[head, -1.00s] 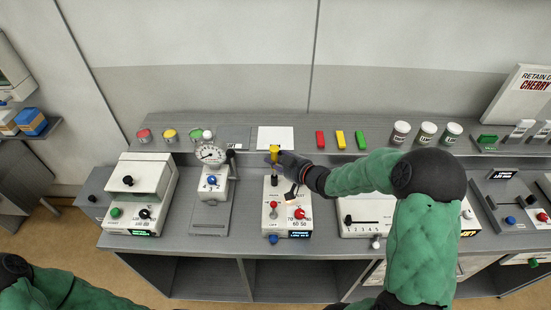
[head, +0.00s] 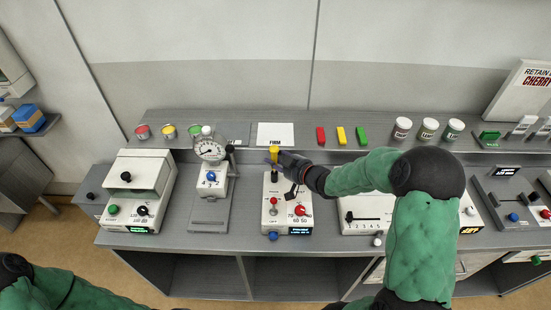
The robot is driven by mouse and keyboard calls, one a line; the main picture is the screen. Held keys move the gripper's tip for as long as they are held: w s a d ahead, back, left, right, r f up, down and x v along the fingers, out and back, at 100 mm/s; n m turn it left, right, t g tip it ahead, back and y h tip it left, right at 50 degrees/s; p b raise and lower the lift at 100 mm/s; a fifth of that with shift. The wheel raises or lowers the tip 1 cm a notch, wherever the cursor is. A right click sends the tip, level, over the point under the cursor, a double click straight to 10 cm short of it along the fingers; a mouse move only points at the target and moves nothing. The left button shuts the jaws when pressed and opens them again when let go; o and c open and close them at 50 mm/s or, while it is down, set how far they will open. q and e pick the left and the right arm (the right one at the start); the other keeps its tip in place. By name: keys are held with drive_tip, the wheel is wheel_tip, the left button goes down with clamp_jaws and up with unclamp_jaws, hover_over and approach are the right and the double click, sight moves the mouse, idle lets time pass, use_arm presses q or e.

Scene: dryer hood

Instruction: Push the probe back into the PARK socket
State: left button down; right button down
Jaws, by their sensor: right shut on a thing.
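A probe with a yellow top (head: 274,151) and a dark lower part stands upright at the back of a white instrument box (head: 286,216). My right gripper (head: 279,160) is shut on the probe just below its yellow top. The probe's lower end meets the box's dark back part, but the picture is too small to tell how deep it sits. No PARK label can be read. My left arm shows at the lower left, but its gripper is out of view.
A dial gauge stand (head: 211,172) is left of the box, and a white lidded machine (head: 138,190) is farther left. A slider box (head: 365,213) stands to the right, under my right arm. Colored blocks (head: 341,136), jars (head: 427,129) and a white card (head: 275,134) line the back shelf.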

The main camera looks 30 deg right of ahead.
drive_tip(key=shift+f+b, duration=0.95)
drive_tip(key=shift+f, duration=0.25)
drive_tip(key=c, duration=0.9)
unclamp_jaws()
drive_tip(key=v, duration=1.2)
